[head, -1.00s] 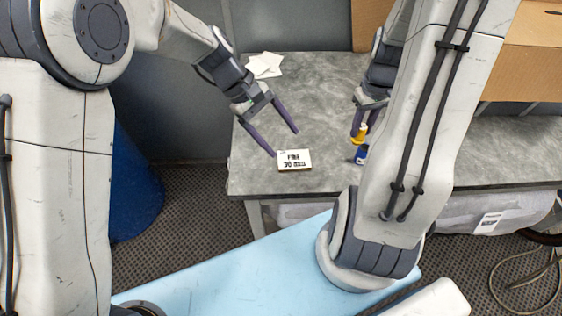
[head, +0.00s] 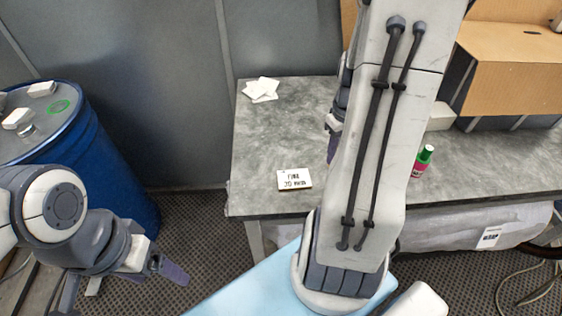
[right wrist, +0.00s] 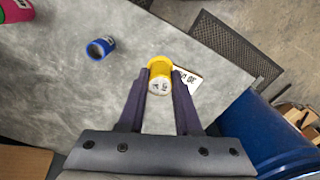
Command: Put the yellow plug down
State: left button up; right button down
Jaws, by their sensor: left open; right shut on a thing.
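The yellow plug (right wrist: 159,64), with a pale printed end, is between the fingers of my right gripper (right wrist: 160,78) in the right wrist view. The gripper is shut on it, over the grey table (right wrist: 100,90); whether the plug touches the table is unclear. In the head view my right arm hides the plug and most of that gripper; a purple finger (head: 332,148) shows at the arm's left edge. My left gripper (head: 170,270) is open, low at the left and away from the table.
A white printed card (head: 294,180) lies near the table's front edge. A blue cylinder (right wrist: 101,47) and a pink bottle with a green cap (head: 421,162) stand on the table. White papers (head: 261,89) lie at the back left. A blue drum (head: 110,165) stands left; cardboard (head: 510,60) is at right.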

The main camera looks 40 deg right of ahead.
jog(key=w+a+f+p, duration=0.1)
jog(key=w+f, duration=0.2)
jog(key=w+a+f+p, duration=0.1)
jog(key=w+a+f, duration=0.1)
jog(key=w+f, duration=0.1)
jog(key=w+a+f+p, duration=0.1)
jog(key=w+a+f, duration=0.1)
jog(key=w+f, duration=0.1)
jog(key=shift+w+f, duration=0.3)
jog(key=shift+f, duration=0.5)
jog(key=shift+f, duration=0.2)
jog(key=c, duration=0.6)
grip_release()
